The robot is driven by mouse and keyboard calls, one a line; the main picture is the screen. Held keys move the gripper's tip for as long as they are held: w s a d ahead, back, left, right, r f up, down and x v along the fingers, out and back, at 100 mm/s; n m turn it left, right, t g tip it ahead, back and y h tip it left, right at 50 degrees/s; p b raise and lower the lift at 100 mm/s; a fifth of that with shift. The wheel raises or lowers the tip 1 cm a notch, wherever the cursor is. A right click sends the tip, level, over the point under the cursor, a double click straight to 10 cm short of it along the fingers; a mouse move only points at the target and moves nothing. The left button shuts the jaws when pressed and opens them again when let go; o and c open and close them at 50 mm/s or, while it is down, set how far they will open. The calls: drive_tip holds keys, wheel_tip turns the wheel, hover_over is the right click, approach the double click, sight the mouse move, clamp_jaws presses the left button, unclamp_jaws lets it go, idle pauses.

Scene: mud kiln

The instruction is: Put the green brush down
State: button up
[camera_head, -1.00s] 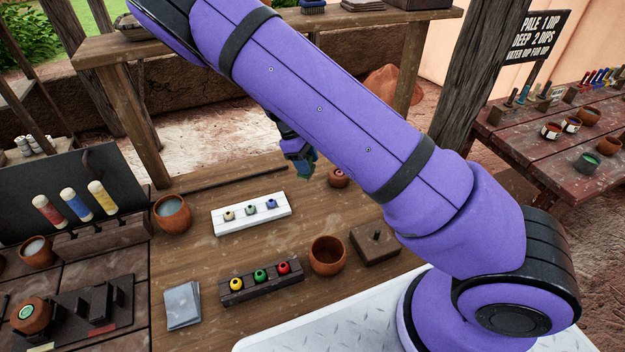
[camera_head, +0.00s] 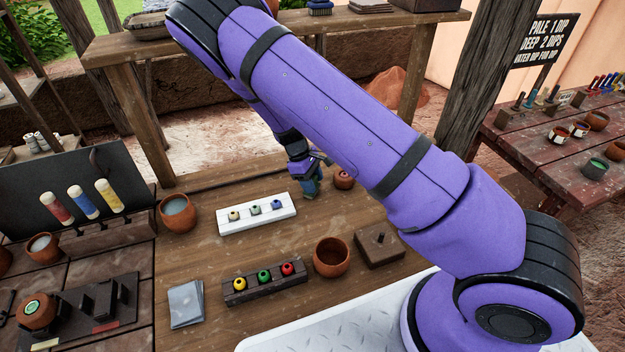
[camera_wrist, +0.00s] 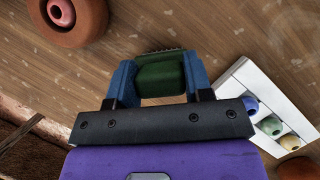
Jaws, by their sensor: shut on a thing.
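My gripper (camera_wrist: 160,82) has two blue fingers and is shut on the green brush (camera_wrist: 162,72), which sits between them in the wrist view. In the head view my gripper (camera_head: 308,182) is low over the back of the wooden table (camera_head: 190,275), behind the white tray. The brush is mostly hidden there by the fingers. I cannot tell whether it touches the table.
The white tray (camera_head: 289,207) with small yellow, green and blue pots is close by. A small clay pot (camera_head: 343,179) stands right of my gripper. A dark rack (camera_head: 235,297), clay bowl (camera_head: 331,258) and wooden block (camera_head: 379,249) are nearer. Bare wood lies between.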

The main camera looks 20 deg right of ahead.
drive_tip(key=o, duration=0.9)
drive_tip(key=v, duration=1.2)
drive_tip(key=shift+r, duration=0.15)
